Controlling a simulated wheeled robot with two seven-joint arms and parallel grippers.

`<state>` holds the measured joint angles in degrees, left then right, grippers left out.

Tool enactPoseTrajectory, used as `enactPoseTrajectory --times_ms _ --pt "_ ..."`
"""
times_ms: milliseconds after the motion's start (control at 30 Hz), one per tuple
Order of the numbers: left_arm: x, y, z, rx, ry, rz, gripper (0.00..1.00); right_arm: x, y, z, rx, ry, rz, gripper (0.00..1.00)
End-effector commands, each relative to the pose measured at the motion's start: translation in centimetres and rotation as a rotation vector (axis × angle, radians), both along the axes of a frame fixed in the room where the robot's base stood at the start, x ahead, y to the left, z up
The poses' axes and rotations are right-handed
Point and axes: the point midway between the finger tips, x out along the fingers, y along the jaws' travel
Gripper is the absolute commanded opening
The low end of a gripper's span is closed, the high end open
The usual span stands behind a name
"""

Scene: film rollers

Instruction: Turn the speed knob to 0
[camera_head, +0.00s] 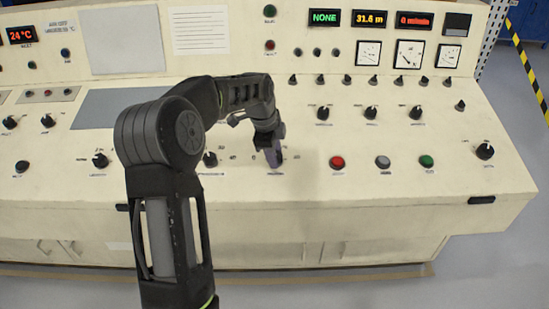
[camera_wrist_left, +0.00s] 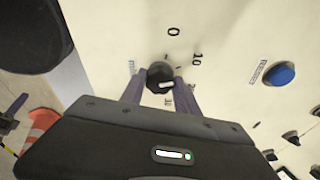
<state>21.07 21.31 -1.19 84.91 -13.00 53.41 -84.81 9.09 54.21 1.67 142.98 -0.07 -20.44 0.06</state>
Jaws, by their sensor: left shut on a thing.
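The black knob (camera_wrist_left: 156,72) sits on the cream panel, between the two fingers of my left gripper (camera_wrist_left: 157,86) in the left wrist view. The fingers are shut on it. In the head view my left gripper (camera_head: 273,157) points down at the panel and largely hides the knob. My right gripper is in neither view.
To the right of the gripper are a red button (camera_head: 337,162), a grey button (camera_head: 383,162) and a green button (camera_head: 426,161). Another black knob (camera_head: 210,159) is to its left. Small switches and dials (camera_head: 408,54) are behind. The left wrist view shows a blue button (camera_wrist_left: 280,74).

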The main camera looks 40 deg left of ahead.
Motion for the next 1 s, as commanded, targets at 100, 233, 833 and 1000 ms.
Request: enactPoseTrajectory --times_ms 100,233,833,1000 --pt "0.0 0.0 -0.2 -0.018 -0.017 0.104 0.0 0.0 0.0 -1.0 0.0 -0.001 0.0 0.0" --pt "-0.1 0.0 -0.2 -0.04 -0.035 0.224 0.0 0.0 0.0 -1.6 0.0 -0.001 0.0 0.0" --pt "-0.2 -0.2 -0.2 -0.144 -0.111 0.772 0.0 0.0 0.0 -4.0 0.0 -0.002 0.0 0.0" --pt "-0.2 -0.3 -0.1 -0.169 -0.13 0.9 0.0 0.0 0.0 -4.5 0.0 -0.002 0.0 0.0"
